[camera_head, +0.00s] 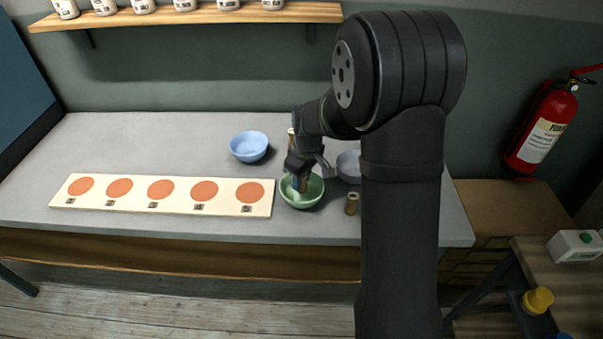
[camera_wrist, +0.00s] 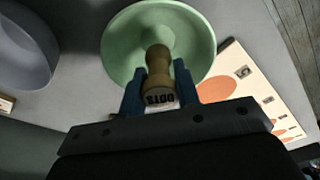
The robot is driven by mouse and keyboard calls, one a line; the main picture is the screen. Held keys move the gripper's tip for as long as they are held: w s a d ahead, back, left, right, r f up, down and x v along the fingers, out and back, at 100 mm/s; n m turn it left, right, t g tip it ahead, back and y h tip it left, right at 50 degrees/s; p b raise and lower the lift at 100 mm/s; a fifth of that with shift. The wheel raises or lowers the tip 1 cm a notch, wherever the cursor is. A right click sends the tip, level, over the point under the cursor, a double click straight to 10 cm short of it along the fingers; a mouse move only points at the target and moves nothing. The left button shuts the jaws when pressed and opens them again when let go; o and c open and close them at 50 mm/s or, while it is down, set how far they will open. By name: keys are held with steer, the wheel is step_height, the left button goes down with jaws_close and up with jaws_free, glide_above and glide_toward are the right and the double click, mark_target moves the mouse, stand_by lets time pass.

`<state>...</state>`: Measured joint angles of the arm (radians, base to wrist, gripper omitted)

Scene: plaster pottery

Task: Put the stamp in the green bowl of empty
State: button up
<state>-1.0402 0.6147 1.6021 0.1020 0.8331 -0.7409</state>
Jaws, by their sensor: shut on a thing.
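My gripper (camera_head: 300,168) points down at the green bowl (camera_head: 313,195) on the grey table. In the wrist view, my gripper (camera_wrist: 159,82) is shut on a wooden stamp (camera_wrist: 158,60) with a label reading "DOTS". The stamp's far end lies in front of the inside of the green bowl (camera_wrist: 120,45). In the head view the low end of the held stamp shows within the bowl's outline. I cannot tell whether it touches the bowl's floor.
A blue bowl (camera_head: 249,146) stands behind left, and a grey-blue bowl (camera_head: 348,166) is partly hidden by my arm. A small wooden stamp (camera_head: 352,203) stands right of the green bowl. A cream board (camera_head: 160,194) with several orange discs lies to the left.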

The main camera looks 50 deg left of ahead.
steer(key=o, duration=1)
